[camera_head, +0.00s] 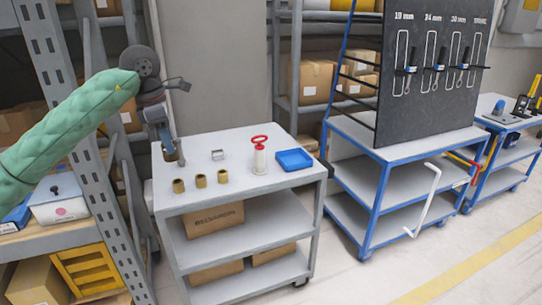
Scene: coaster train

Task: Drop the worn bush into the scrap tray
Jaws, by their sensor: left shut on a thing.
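My left gripper (172,152) points down over the back left corner of the grey cart. It is shut on a small dark brownish piece (181,161), which looks like the worn bush, mostly hidden by the fingers. A shallow blue tray (294,159), which looks like the scrap tray, lies on the right part of the cart top and appears empty. The gripper is well to the left of the tray. My right gripper is not in view.
Several things stand on the cart top (240,193): three brass bushes (200,181) in a row at the front left, a small metal bracket (217,155), and a white cylinder with a red handle (260,158) just left of the tray. A tool board (435,75) rises at right.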

